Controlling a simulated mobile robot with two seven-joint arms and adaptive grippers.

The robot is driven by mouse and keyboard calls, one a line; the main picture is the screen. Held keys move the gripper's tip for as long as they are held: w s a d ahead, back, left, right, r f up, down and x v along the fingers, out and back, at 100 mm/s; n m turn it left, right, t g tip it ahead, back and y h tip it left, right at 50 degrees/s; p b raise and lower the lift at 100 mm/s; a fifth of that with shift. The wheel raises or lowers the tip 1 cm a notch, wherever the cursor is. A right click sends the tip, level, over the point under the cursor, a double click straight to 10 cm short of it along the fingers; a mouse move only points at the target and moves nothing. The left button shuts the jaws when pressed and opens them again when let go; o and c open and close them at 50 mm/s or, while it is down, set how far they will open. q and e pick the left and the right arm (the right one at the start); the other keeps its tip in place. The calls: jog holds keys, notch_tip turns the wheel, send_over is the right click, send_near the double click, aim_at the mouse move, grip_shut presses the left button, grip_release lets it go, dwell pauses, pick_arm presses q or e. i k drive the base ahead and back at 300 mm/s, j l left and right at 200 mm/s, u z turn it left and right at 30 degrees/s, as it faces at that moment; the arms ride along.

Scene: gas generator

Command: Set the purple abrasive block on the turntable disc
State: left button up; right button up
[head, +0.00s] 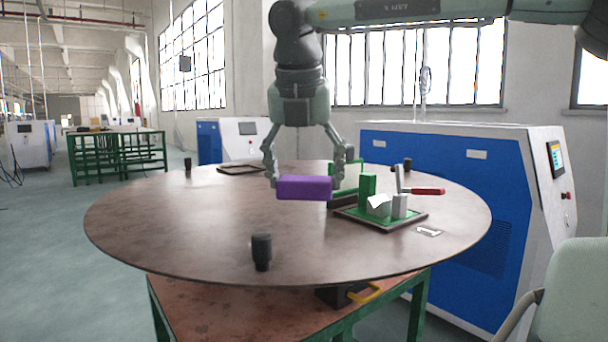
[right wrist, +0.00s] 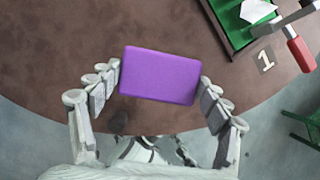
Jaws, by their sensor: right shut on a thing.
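The purple abrasive block (head: 304,188) is held between the fingers of my right gripper (head: 310,180), which is shut on it from its two ends. The block also shows in the right wrist view (right wrist: 160,75), level between the right gripper's fingertips (right wrist: 160,80). The turntable disc (head: 190,225) is a large round brown plate below the block, and its surface shows in the right wrist view (right wrist: 50,50) too. The block appears above the disc; the exact gap is hard to tell. My left gripper is not in view.
A green-edged tray (head: 385,224) with green and white blocks stands on the disc at right, with a red-handled tool (head: 428,191) near it. A black cylinder (head: 262,252) stands near the front edge. A dark flat frame (head: 240,169) lies at the back. The left part of the disc is clear.

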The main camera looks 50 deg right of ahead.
aim_at(385, 185)
jog(key=l+z, duration=0.1)
jog(key=z, duration=1.7)
jog(key=l+z, duration=0.25)
jog(key=z, duration=0.15)
jog(key=i+l+z, duration=0.2)
jog(key=z, duration=0.15)
jog(key=i+l+z, duration=0.1)
jog(key=l+z, duration=0.15)
jog(key=z, duration=0.15)
jog(key=i+l, duration=0.2)
jog(key=i, duration=0.2)
jog(key=i+l+u, duration=0.15)
jog(key=i, duration=0.25)
jog(key=i+u, duration=0.1)
jog(key=u, duration=0.65)
jog(key=i+u, duration=0.15)
jog(key=u, duration=0.25)
jog(key=l+u, duration=0.15)
jog(key=u, duration=0.25)
